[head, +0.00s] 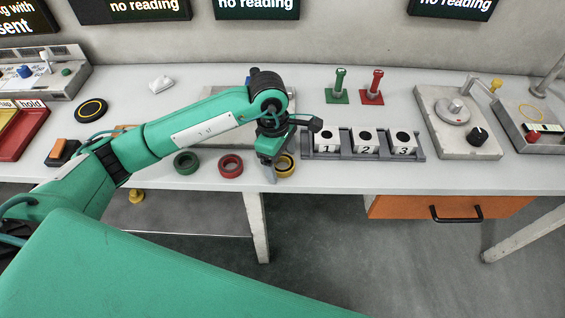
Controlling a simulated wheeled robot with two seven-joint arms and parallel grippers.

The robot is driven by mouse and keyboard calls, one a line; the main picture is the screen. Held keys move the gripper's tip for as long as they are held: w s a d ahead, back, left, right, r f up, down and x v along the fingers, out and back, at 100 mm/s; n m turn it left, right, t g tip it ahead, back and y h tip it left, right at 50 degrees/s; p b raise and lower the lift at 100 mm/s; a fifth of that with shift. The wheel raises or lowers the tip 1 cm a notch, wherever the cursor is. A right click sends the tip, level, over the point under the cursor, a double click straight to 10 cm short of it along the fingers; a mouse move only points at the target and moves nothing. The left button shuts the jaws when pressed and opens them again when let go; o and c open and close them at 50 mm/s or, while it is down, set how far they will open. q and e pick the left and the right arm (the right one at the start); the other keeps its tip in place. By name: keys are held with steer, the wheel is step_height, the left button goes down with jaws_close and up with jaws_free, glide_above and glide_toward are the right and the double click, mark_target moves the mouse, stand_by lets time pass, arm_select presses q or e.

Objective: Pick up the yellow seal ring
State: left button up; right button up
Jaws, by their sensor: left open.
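The yellow seal ring (287,168) lies on the bench top near its front edge, partly hidden behind my left gripper. My left gripper (272,172) is open and points down at the ring's left side. Whether a finger touches the ring or stands inside it, I cannot tell. A red ring (231,166) and a green ring (187,163) lie in a row to the left of it. My right gripper is not in view.
A rack with numbered blocks 1, 2 and 3 (327,144) stands close to the right. Behind it stand a green post (339,90) and a red post (374,92). A grey device with a dial (462,120) is further right. An orange drawer (440,207) hangs below the bench.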

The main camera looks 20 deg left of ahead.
arm_select(q)
steer(key=c, duration=1.1)
steer(key=shift+r, duration=0.1)
